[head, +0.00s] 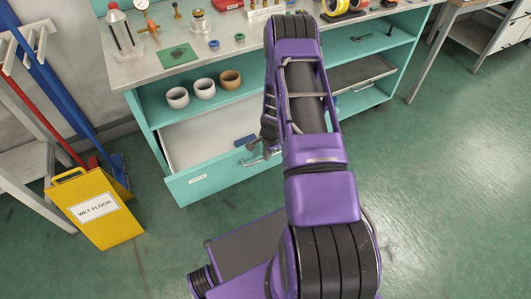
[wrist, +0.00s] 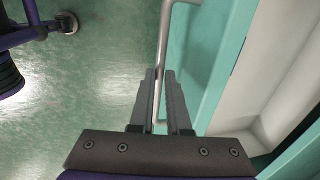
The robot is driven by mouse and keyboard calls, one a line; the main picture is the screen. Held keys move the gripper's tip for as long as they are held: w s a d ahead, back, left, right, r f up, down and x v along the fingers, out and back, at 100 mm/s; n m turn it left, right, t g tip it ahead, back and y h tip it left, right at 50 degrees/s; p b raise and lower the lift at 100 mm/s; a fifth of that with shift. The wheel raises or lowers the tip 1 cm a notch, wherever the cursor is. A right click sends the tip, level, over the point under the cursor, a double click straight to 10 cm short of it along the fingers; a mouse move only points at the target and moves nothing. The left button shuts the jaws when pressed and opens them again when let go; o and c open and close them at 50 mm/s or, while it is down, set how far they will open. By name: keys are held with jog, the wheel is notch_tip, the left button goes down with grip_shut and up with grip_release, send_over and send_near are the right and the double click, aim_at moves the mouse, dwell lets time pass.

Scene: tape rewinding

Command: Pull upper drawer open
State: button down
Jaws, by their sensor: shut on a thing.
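A teal-fronted drawer (head: 200,183) with a pale inside stands pulled out under the open shelf of the teal workbench; I cannot tell whether another drawer lies below it. Its metal bar handle (head: 254,161) shows on the front beside my arm. In the wrist view the handle (wrist: 164,35) runs between the two grey fingers of my gripper (wrist: 160,78), which is shut on it. The drawer front (wrist: 205,50) and pale inside (wrist: 275,75) are right of the fingers. In the head view my purple arm hides most of my gripper and the drawer's right part.
A blue item (head: 245,140) lies in the drawer. Several cups (head: 204,88) stand on the shelf above. A yellow wet-floor sign (head: 97,207) stands on the floor at left, near a blue broom (head: 120,172). Green floor (head: 440,200) at right is clear.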

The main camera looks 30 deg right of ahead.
jog(key=c, duration=0.9)
grip_release()
jog(key=s+r+p, duration=0.1)
jog(key=r, duration=0.4)
jog(key=s+r+p, duration=0.1)
jog(key=r, duration=0.5)
jog(key=s+r, duration=0.1)
jog(key=r, duration=0.5)
jog(key=shift+s+p, duration=0.1)
jog(key=shift+p, duration=0.3)
jog(key=shift+r, duration=0.15)
